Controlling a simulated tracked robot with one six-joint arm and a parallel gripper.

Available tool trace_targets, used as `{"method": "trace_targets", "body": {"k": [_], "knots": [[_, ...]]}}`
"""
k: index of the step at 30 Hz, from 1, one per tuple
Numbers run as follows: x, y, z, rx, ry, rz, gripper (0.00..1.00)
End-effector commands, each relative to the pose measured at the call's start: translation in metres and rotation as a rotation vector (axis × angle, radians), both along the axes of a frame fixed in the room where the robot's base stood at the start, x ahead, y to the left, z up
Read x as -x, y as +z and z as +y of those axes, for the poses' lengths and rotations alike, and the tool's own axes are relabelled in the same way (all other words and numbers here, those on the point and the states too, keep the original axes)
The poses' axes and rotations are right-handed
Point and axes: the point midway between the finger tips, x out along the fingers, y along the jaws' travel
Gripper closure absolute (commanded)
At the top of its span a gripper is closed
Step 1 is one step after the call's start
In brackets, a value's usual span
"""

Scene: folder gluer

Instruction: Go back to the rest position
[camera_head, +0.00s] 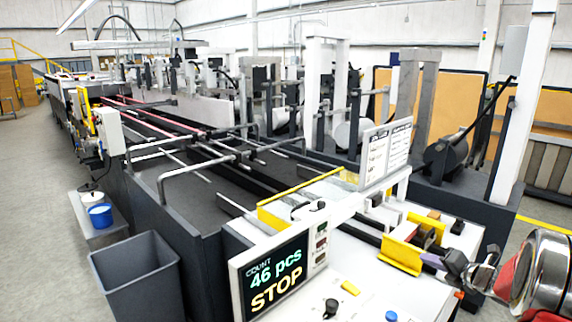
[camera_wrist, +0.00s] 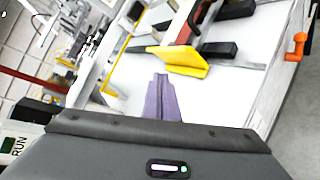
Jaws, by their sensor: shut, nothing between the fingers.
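My gripper (camera_head: 433,262) is at the right of the head view, reaching in from the right edge above the white machine top. In the wrist view its purple fingers (camera_wrist: 161,98) lie together with nothing between them. The yellow angled guide (camera_head: 402,254) is just left of the fingertips in the head view. The same guide (camera_wrist: 183,60) shows beyond the fingertips in the wrist view. I cannot tell how large the gap between them is.
The counter screen (camera_head: 274,277) reads 46 pcs and STOP. A grey bin (camera_head: 139,275) and a blue bucket (camera_head: 100,216) stand left of the machine. An orange handle (camera_wrist: 297,46) sticks out at the machine's edge. Open floor (camera_head: 40,180) lies at left.

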Motion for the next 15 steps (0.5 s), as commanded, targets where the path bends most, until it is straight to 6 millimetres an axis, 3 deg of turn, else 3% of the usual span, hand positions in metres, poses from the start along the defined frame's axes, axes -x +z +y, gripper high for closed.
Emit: {"method": "trace_targets", "body": {"k": [1,6,15], "knots": [[0.0,0.012,0.023,0.072,0.067,-0.004,1.0],[0.011,0.039,0.088,0.32,0.294,-0.016,1.0],[0.052,0.074,0.19,0.751,0.693,-0.079,1.0]]}}
